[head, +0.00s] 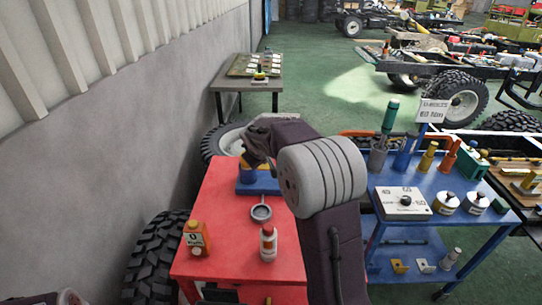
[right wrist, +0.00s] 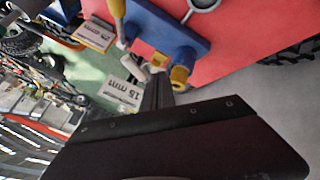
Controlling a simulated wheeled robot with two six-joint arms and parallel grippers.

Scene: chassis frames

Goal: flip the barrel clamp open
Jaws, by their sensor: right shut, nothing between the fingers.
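A blue clamp fixture (head: 262,187) with yellow parts, which I take to be the barrel clamp, sits at the far end of the red table top (head: 226,219). My right arm partly hides it in the head view. In the right wrist view the blue fixture (right wrist: 168,33) shows a yellow handle-like piece at its left end and a yellow knob (right wrist: 180,75) on its near side. My right gripper (head: 249,158) is shut and empty, close to the fixture; contact cannot be told. Its dark fingers (right wrist: 153,88) show beside the knob in the right wrist view. My left gripper is not in view.
A grey ring-shaped part (head: 261,212), an orange bottle (head: 195,239) and a white-and-orange bottle (head: 268,243) stand on the red table. A wall (head: 110,150) borders the left.

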